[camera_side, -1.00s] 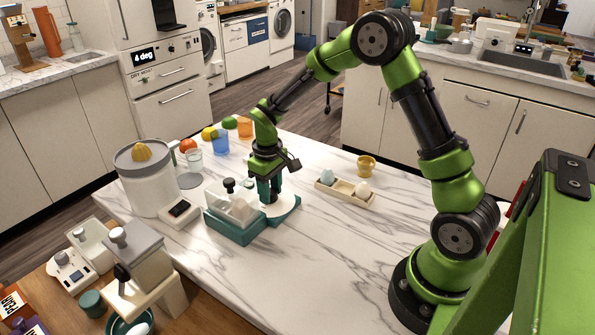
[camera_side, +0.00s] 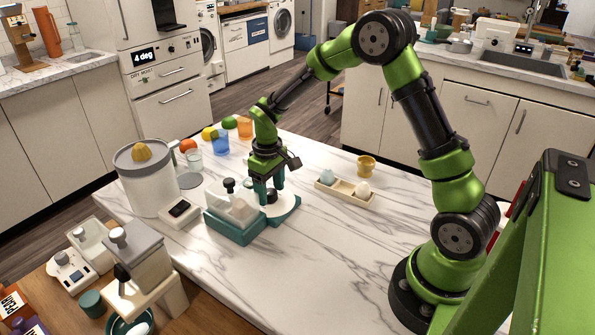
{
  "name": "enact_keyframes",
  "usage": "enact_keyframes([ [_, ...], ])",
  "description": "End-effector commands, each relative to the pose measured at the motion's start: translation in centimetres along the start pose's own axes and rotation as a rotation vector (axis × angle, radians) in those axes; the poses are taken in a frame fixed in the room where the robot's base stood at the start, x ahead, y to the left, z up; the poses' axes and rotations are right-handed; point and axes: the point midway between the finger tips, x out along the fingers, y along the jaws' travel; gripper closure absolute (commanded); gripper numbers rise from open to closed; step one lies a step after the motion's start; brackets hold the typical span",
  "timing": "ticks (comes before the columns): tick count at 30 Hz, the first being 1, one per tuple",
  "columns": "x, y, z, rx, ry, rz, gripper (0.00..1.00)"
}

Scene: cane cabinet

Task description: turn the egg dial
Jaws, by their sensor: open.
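The egg dial is a teal and white device on the marble counter. Its dark knob (camera_side: 271,196) sits on a white round face over a teal base (camera_side: 288,213). My gripper (camera_side: 269,188) points down over the dial, fingers apart, with the knob showing between and just below the fingertips. I cannot tell whether a finger touches the knob. A clear box holding pale egg-like shapes, on a teal base (camera_side: 232,229), adjoins the dial on the left.
A tray (camera_side: 345,191) with two eggs and a gold cup (camera_side: 366,166) stand to the right. A juicer (camera_side: 148,180) and a small scale-like device (camera_side: 180,211) stand left. Glasses and fruit are behind. The front counter is clear.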

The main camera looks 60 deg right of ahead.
Motion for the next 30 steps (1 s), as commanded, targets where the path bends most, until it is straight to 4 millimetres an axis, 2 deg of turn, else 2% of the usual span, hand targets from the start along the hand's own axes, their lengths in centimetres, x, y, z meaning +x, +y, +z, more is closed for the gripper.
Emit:
enact_keyframes([
  [5, -2.7, 0.0, -0.1, 0.0, 0.007, 0.001, 0.36],
  [15, -11.1, 0.0, -0.1, 0.001, 0.008, 0.001, 0.36],
  [19, -13.7, 0.0, -0.1, 0.0, 0.006, 0.001, 0.36],
  [24, -15.8, 0.0, 0.0, -0.001, 0.003, 0.001, 0.36],
  [30, -16.6, 0.0, 0.0, 0.0, 0.002, 0.001, 0.36],
])
